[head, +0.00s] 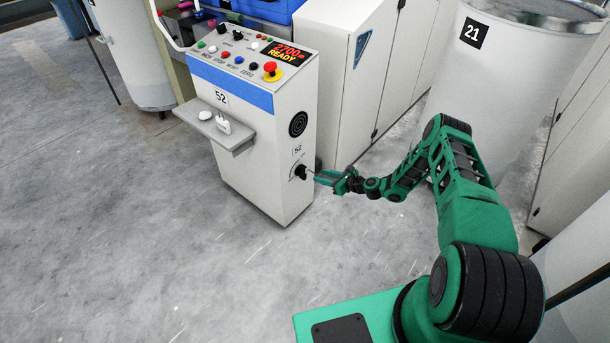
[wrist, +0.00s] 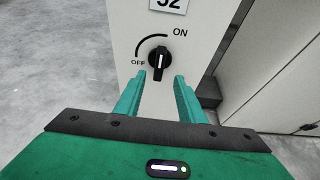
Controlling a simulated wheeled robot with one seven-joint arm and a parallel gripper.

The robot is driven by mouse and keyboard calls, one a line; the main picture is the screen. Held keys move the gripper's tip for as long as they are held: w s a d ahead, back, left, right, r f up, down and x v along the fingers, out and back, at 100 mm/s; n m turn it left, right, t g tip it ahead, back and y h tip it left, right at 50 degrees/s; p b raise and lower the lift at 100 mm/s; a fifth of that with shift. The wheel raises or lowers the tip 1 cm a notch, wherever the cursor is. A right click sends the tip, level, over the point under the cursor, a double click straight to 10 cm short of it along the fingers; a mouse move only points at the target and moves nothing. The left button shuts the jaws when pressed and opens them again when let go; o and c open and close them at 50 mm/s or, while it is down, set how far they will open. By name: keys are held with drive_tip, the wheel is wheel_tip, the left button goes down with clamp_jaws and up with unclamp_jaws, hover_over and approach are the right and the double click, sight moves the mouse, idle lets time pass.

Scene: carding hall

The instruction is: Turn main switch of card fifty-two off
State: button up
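The main switch (wrist: 158,63) is a black rotary knob with a white line, on the side of the white control cabinet (head: 247,165) marked 52. In the wrist view, an arc above the knob runs from OFF at the left to ON at the upper right. The white line stands close to upright in the picture. The knob also shows in the head view (head: 300,171), low on the cabinet's side. My gripper (wrist: 160,85) is open. Its green fingertips point at the knob, one on each side of its lower end. I cannot tell whether they touch it.
The cabinet top has several buttons, a red emergency stop (head: 271,69) and a display (head: 284,50) reading 2700 READY. A small shelf (head: 214,128) juts from the cabinet front. A can marked 21 (head: 485,80) stands at the right. The floor at the left is clear.

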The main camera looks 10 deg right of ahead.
sight(306, 172)
drive_tip(key=x, duration=1)
drive_tip(key=shift+w+a+f, duration=0.15)
drive_tip(key=shift+c, duration=0.2)
